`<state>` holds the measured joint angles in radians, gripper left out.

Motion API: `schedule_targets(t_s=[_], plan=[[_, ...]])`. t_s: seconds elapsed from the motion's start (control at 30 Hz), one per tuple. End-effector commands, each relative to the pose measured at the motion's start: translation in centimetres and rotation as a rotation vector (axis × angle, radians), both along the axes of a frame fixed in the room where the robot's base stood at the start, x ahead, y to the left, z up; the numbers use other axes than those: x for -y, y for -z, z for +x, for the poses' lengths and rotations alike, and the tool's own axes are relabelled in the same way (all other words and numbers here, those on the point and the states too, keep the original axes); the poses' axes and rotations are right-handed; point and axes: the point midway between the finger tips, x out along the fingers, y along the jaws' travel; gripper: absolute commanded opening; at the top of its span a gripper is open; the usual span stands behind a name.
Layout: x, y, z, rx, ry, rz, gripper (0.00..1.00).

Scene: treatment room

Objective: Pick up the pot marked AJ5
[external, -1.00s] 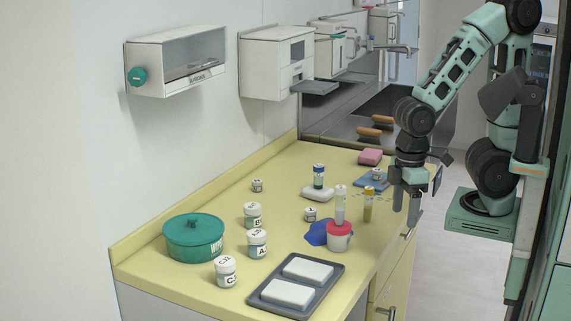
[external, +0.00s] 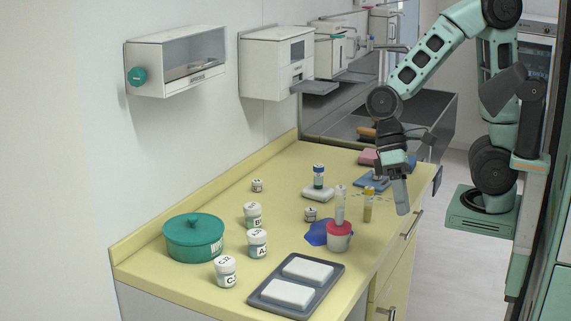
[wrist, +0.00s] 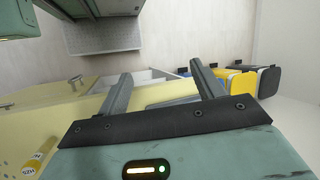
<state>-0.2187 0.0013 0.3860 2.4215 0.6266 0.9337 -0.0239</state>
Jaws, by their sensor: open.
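A white-lidded pot (external: 257,243) on the yellow counter carries a label that starts with A; the rest is too small to read. A pot with a B label (external: 253,216) stands behind it and one with a C label (external: 225,272) in front. Two smaller pots (external: 257,185) (external: 310,214) stand further back, their marks unreadable. My gripper (external: 402,198) is tilted at the counter's right edge, well right of the lettered pots. In the wrist view my gripper (wrist: 161,70) is open with nothing between its fingers; no lettered pot is recognisable there.
A green lidded tub (external: 193,238) stands left of the pots. A grey tray (external: 254,298) with white blocks lies in front. A red-and-white cup (external: 339,238) with a tube, a blue patch (external: 315,233) and a yellow vial (external: 368,204) stand between the pots and my gripper.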

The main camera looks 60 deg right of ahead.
Motion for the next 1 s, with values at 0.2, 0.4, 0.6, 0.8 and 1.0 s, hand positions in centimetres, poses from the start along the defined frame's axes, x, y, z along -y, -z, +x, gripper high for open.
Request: schedule_targets(t_s=[0.2,0.4,0.6,0.8,1.0], plan=[[-4.3,-1.0,4.1,-0.37,0.423,0.206,0.67],[-6.2,-2.6,13.4,-0.728,0.903,0.482,0.67],[-3.6,-2.6,23.1,-0.976,1.297,0.735,0.67],[1.2,-1.1,30.3,-1.134,1.599,0.945,0.67],[1.1,3.5,30.3,-1.139,1.605,0.946,0.67]])
